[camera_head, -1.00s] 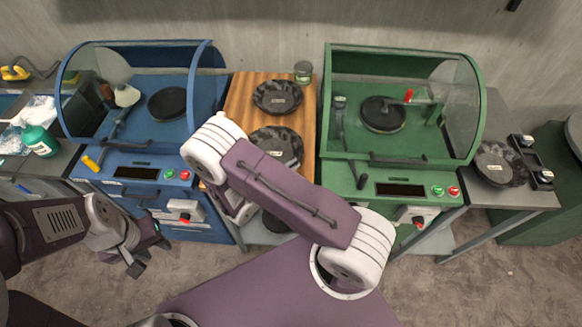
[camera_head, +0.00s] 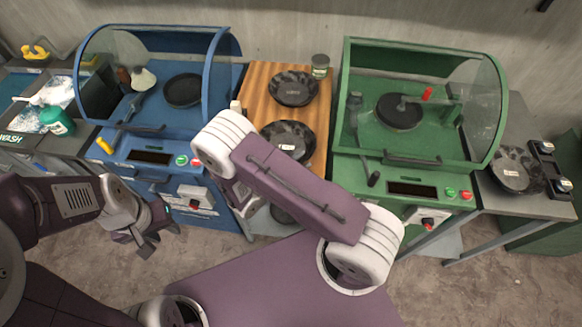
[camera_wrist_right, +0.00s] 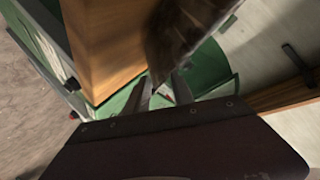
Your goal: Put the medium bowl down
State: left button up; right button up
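On the wooden board (camera_head: 258,105) between two machines lie two dark mottled bowls, a back bowl (camera_head: 293,88) and a front bowl (camera_head: 288,137) with a white label. I cannot tell for sure which is the medium one. My right arm crosses the head view and hides its gripper. In the right wrist view my right gripper's fingertips (camera_wrist_right: 161,84) are at the low end of a blurred dark bowl (camera_wrist_right: 182,32), beside the wood. Whether they clamp its rim is unclear. My left gripper (camera_head: 158,238) is open and empty in front of the blue machine.
A blue machine (camera_head: 160,128) stands left and a green machine (camera_head: 415,150) right of the board, each with a clear curved cover. A can (camera_head: 320,65) stands at the board's back. Another dark bowl (camera_head: 514,168) sits on the right-hand table.

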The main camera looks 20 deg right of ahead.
jog(key=v, duration=1.1)
jog(key=s+d+r+m+g+y, duration=0.1)
jog(key=s+d+m+g+y, duration=0.25)
jog(key=m, duration=1.05)
jog(key=s+d+m+g+y, duration=0.25)
jog(key=s+m+g, duration=0.25)
jog(key=m, duration=0.8)
jog(key=r+m+t+y, duration=0.1)
jog(key=m+y, duration=0.1)
jog(key=m, duration=0.6)
jog(key=w+a+r+m+t+y, duration=0.1)
jog(key=r+m+y, duration=0.1)
jog(key=m, duration=0.7)
jog(key=w+r+m+t+y, duration=0.1)
jog(key=m+y, duration=0.2)
jog(key=m, duration=0.5)
jog(key=shift+w+a+r+t+b, duration=0.1)
jog(key=shift+a+r+t+b, duration=0.15)
jog(key=shift+a+b, duration=0.1)
